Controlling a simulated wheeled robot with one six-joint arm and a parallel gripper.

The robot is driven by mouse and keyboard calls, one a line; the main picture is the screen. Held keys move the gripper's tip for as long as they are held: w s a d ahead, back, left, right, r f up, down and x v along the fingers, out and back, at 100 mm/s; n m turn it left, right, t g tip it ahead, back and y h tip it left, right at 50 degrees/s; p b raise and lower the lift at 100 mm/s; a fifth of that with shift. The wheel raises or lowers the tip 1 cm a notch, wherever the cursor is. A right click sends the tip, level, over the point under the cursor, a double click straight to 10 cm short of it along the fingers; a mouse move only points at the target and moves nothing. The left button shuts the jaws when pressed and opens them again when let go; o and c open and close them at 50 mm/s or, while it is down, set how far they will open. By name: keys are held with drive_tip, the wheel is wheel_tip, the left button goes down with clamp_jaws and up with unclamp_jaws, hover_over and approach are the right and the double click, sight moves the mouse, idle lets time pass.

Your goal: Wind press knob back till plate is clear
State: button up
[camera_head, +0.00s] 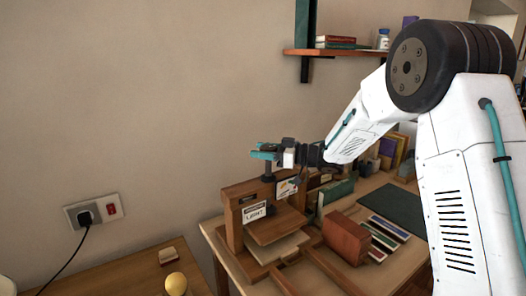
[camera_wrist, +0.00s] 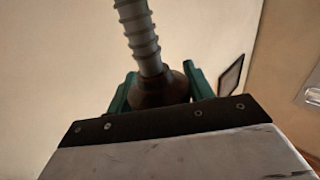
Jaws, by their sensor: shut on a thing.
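The wooden press (camera_head: 236,205) stands on the workbench, with a label on its front whose large word reads "LIGHT". Its brown plate (camera_head: 274,226) sits below the top beam, over a pale board or sheet (camera_head: 283,247); I cannot tell whether they touch. My gripper (camera_head: 266,151) is at the top of the press screw (camera_head: 268,167). In the wrist view, its teal fingers lie on both sides of the dark round knob (camera_wrist: 160,88), shut on it. The grey threaded screw (camera_wrist: 138,32) runs out from the knob. The fingers hide part of the knob.
A reddish-brown block (camera_head: 346,238) stands right of the press, near several coloured strips (camera_head: 388,231) and a dark green mat (camera_head: 396,209). A wall shelf (camera_head: 335,52) with books is above. A yellow ball (camera_head: 176,283) is on the lower left table.

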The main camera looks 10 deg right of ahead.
drive_tip(key=shift+f, duration=0.35)
drive_tip(key=o, duration=1)
drive_tip(key=shift+r, duration=0.15)
drive_tip(key=shift+d, duration=0.1)
drive_tip(key=shift+v, duration=3.9)
